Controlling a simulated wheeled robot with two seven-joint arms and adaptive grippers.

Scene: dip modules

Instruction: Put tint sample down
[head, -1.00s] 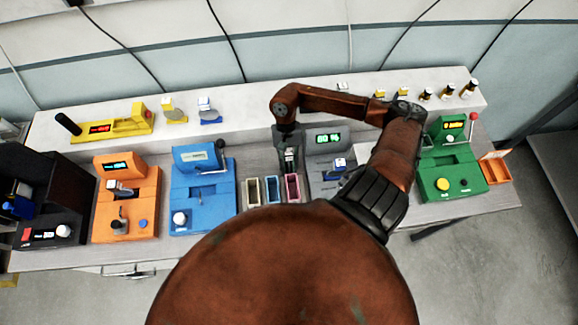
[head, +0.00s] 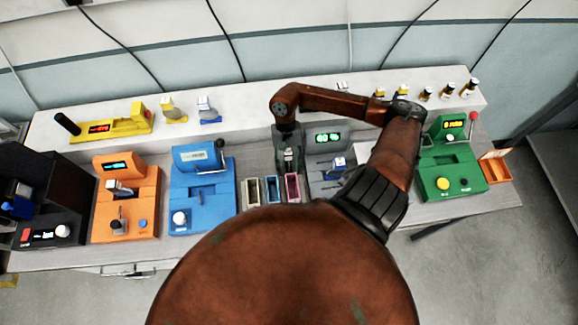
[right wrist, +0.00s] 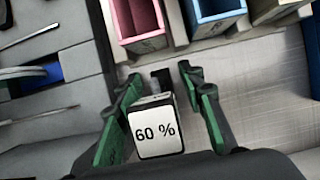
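The tint sample (right wrist: 157,132), a small block with a white "60 %" label, is between the green fingers of my right gripper (right wrist: 160,82) in the right wrist view. The fingers stand wider than the sample, with a clear gap on its right side; the left finger is very close to it, and touching cannot be told. In the head view my right gripper (head: 290,160) points down at the bench behind the small bins, and it hides the sample. The sample appears low over or on the bench; its underside is hidden. My left gripper is not in view.
Pink (head: 292,188), blue (head: 273,190) and beige (head: 251,192) bins stand close to the gripper. A grey device (head: 325,178) with a green display is at its right, a blue machine (head: 203,200) at its left. Bare bench (right wrist: 262,90) shows beside the fingers.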

